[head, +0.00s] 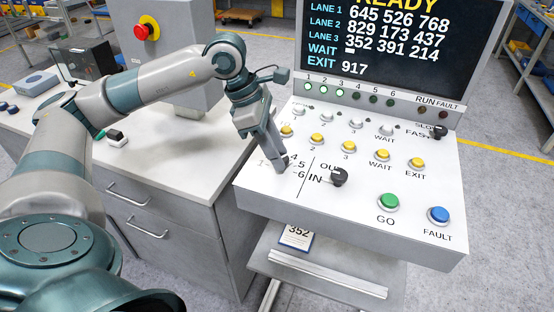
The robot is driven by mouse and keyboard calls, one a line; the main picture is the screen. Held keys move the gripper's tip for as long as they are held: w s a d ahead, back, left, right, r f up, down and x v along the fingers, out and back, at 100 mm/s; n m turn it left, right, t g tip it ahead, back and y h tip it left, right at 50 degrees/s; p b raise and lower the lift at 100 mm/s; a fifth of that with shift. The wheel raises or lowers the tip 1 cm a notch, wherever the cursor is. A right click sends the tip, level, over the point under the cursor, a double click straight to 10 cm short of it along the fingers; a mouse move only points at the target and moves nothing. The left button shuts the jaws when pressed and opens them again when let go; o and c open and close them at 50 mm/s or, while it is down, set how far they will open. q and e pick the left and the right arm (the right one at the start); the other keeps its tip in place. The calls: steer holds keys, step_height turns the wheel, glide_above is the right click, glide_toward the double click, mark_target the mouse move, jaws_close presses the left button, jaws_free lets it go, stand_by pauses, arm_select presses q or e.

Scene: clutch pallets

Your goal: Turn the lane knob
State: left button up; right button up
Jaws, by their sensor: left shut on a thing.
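The slanted white control panel (262,196) stands at the right of the counter. My left gripper (282,163) reaches down over the panel's left part. It is shut on the lane knob, whose dark edge shows only a little between and below the fingers. The numbers 4, 5 and 6 are printed to its right and a 1 to its left; the others and the knob's pointer are hidden or too small to tell. My right gripper is not in view.
A black OUT/IN knob (339,177) sits close to the right. Yellow buttons (316,139), a green GO button (388,202) and a blue FAULT button (438,215) lie further along. The screen (380,45) reads READY. A grey box with a red stop button (147,27) stands behind my arm.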

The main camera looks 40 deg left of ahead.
arm_select(q)
steer(key=shift+f+n+t+b, duration=0.15)
steer(key=shift+n+t+b, duration=0.25)
steer(key=shift+n+b, duration=0.6)
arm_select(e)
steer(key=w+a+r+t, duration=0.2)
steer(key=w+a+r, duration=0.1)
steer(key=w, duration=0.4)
arm_select(q)
steer(key=shift+n+y+b, duration=0.3)
steer(key=n+b, duration=0.1)
steer(key=n+y+b, duration=0.1)
steer(key=n+t+b, duration=0.1)
steer(key=n, duration=0.1)
steer(key=shift+s+d, duration=0.15)
steer(key=shift+d, duration=0.1)
steer(key=shift+r+n+y+b, duration=0.2)
steer(key=shift+n+y+b, duration=0.35)
steer(key=shift+n, duration=0.85)
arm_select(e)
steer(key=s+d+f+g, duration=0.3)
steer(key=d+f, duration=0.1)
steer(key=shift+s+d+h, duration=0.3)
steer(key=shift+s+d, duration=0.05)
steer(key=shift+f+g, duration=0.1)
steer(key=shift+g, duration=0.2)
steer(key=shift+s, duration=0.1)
arm_select(q)
steer(key=o, duration=1)
steer(key=shift+s, duration=0.1)
